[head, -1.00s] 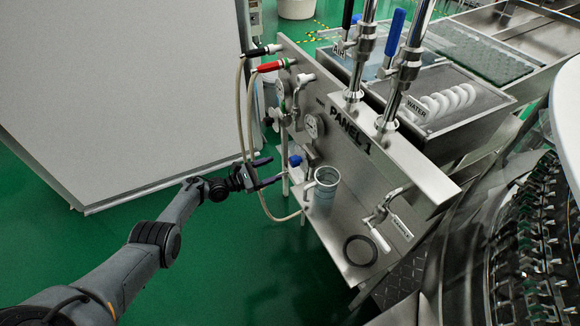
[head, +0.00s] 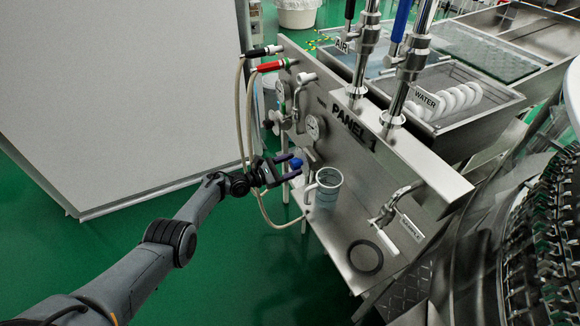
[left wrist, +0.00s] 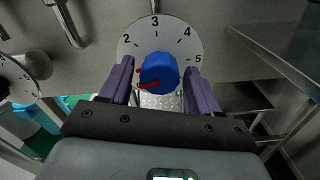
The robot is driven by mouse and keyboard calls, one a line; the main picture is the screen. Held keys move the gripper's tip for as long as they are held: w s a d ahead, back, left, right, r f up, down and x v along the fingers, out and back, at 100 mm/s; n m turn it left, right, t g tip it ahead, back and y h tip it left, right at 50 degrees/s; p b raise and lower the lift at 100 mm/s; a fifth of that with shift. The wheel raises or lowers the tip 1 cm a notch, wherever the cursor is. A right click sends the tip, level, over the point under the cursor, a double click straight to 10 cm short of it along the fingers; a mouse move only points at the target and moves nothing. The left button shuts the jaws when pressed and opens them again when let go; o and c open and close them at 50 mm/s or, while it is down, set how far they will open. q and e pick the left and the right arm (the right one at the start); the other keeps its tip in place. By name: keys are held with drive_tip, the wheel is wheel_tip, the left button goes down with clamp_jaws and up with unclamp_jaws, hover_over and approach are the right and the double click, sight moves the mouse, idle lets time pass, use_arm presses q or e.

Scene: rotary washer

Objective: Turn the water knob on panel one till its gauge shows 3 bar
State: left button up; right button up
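The blue water knob (head: 296,163) sits low on the front of panel one (head: 345,128). In the left wrist view the knob (left wrist: 159,73) stands between the two fingers of my left gripper (left wrist: 160,68), with small gaps on both sides. My left gripper (head: 285,170) is open in front of the panel. A white gauge dial (left wrist: 180,30) numbered 2 to 5 shows behind and above the knob. A red mark shows at the knob's left, and another lies across its lower face; I cannot tell the gauge's reading. My right gripper is not in view.
A dark ring (head: 365,257) lies on the shelf (head: 340,235). Pale hoses (head: 250,120) hang at the panel's left. Open green floor lies left of the panel.

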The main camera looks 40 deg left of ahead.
use_arm(q)
drive_tip(key=c, duration=0.9)
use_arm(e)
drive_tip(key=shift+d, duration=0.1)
use_arm(q)
drive_tip(key=shift+o, duration=0.2)
drive_tip(key=shift+m, duration=0.3)
drive_tip(key=m, duration=0.4)
drive_tip(key=shift+m, duration=0.3)
drive_tip(key=m, duration=0.5)
drive_tip(key=shift+f, duration=0.1)
drive_tip(key=m, duration=0.5)
drive_tip(key=shift+m, duration=0.4)
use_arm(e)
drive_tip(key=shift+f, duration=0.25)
use_arm(q)
drive_tip(key=m, duration=0.4)
drive_tip(key=shift+b, duration=0.4)
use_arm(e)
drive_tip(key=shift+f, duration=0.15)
use_arm(q)
drive_tip(key=shift+m, duration=0.3)
